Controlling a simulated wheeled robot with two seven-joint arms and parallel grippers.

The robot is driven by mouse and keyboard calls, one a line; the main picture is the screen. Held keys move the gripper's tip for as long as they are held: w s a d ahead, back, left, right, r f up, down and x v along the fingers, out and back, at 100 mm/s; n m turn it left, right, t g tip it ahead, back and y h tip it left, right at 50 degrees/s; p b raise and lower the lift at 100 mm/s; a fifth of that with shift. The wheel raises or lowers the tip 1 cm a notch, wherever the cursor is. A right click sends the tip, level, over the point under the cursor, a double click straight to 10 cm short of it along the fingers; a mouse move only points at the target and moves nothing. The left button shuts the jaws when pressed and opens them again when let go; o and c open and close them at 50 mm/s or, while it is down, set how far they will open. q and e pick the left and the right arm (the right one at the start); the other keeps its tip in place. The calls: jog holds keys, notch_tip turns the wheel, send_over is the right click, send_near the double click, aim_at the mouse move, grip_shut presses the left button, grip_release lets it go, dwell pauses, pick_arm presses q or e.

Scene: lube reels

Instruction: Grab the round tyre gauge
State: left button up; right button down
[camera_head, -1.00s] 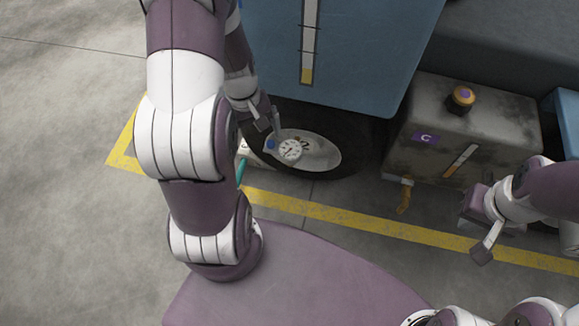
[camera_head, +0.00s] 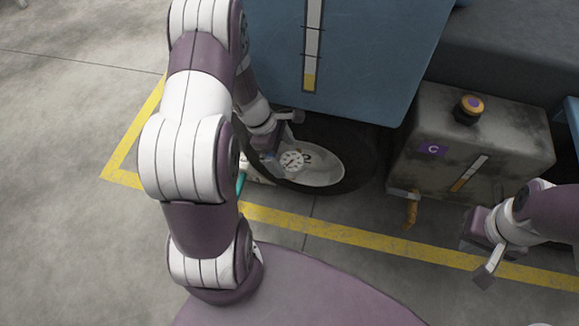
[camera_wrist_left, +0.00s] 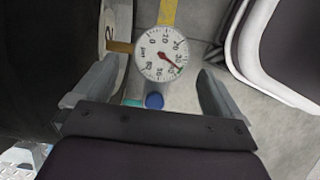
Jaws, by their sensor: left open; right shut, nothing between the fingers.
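The round tyre gauge (camera_head: 292,161) has a white dial with a red needle and shows in front of the wheel, marked 2. In the left wrist view the gauge (camera_wrist_left: 160,54) faces the camera, just beyond the fingertips and roughly between them. My left gripper (camera_wrist_left: 153,90) is open, one finger on each side below the dial. In the head view my left gripper (camera_head: 280,130) is close beside the gauge and partly hidden by its own arm. My right gripper (camera_head: 480,252) is shut and empty, far to the right of the gauge.
A dark tyre (camera_head: 366,165) sits under a blue tank (camera_head: 350,50). A blue cap (camera_wrist_left: 154,101) shows near the left fingers. Open floor lies left.

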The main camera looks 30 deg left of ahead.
aim_at(287, 160)
pick_arm(q)
jog(key=b+x, duration=0.3)
jog(key=x, duration=0.2)
jog(key=shift+f, duration=0.2)
jog(key=shift+r, duration=0.2)
jog(key=c, duration=1.3)
jog(key=shift+r, duration=0.1)
